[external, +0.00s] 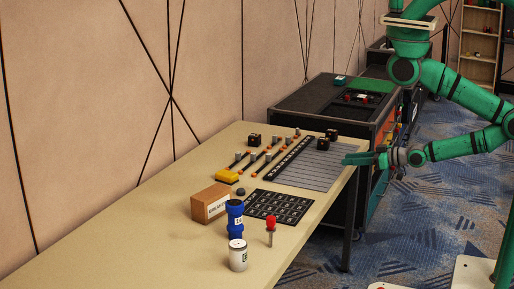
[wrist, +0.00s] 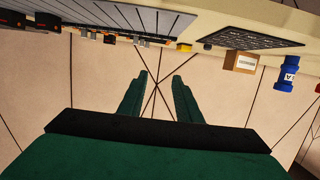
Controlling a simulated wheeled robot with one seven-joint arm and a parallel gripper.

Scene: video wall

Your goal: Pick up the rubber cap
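A small dark round piece, which looks like the rubber cap (external: 241,191), sits on the table between the yellow block and the cardboard box. In the wrist view a small dark piece (wrist: 207,46) shows near the table edge at the top and is probably the same cap. My gripper (external: 347,159) is at the table's right edge beside the grey slatted panel, well to the right of the cap. In the wrist view my gripper (wrist: 160,77) has its two green fingers apart with nothing between them.
The table (external: 130,230) holds a brown box (external: 209,203), blue bottle (external: 235,218), white canister (external: 238,254), red-topped piece (external: 271,228), black grid mat (external: 279,207), yellow block (external: 227,176) and grey slatted panel (external: 312,168). The wall lies behind. The front left of the table is clear.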

